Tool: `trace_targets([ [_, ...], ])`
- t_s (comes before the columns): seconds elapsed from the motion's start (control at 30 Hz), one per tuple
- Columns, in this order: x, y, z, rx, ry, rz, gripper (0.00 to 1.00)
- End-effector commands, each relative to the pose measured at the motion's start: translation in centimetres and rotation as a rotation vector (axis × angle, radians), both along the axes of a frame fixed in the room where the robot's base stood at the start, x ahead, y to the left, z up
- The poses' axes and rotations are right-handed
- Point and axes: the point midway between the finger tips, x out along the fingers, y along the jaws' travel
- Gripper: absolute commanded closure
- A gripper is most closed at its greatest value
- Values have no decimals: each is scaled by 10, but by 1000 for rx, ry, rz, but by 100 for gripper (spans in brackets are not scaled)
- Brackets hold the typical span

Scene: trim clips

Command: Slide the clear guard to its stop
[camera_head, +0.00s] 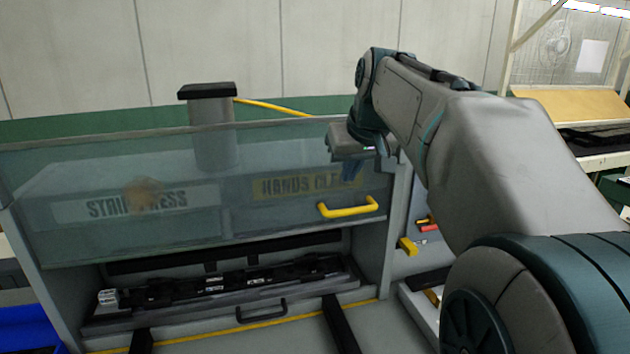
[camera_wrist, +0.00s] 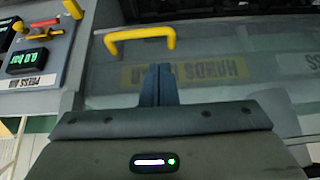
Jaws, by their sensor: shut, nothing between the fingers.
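The clear guard (camera_head: 120,235) is a see-through panel across the upper front of the press, with an open gap below its lower edge. Its yellow handle (camera_head: 348,208) sits at the lower right of the panel, and also shows in the wrist view (camera_wrist: 140,36). My gripper (camera_head: 350,172) is at the upper right of the guard, above the handle in the head view. In the wrist view its fingers (camera_wrist: 159,72) are shut together and empty, pointing toward the handle with a small gap. Whether the fingertips touch the panel I cannot tell.
Below the guard, a dark fixture (camera_head: 225,290) with a black handle lies in the press opening. A control panel (camera_wrist: 38,58) with a green display and a red lever is beside the guard. A blue bin (camera_head: 30,330) stands at lower left.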

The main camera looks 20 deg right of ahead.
Motion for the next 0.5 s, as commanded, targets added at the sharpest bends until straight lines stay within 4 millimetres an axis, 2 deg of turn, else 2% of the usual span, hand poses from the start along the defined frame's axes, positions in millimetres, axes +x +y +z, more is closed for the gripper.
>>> trace_targets([
  [0.03, 6, -4, 15, -4, -10, 1, 100],
  [0.1, 10, -7, 24, -7, -21, 4, 100],
  [0.2, 15, -9, 27, -10, -27, 6, 100],
  [0.37, 25, -9, 11, -9, -25, 6, 100],
  [0.5, 41, -9, -13, -9, -23, 6, 100],
])
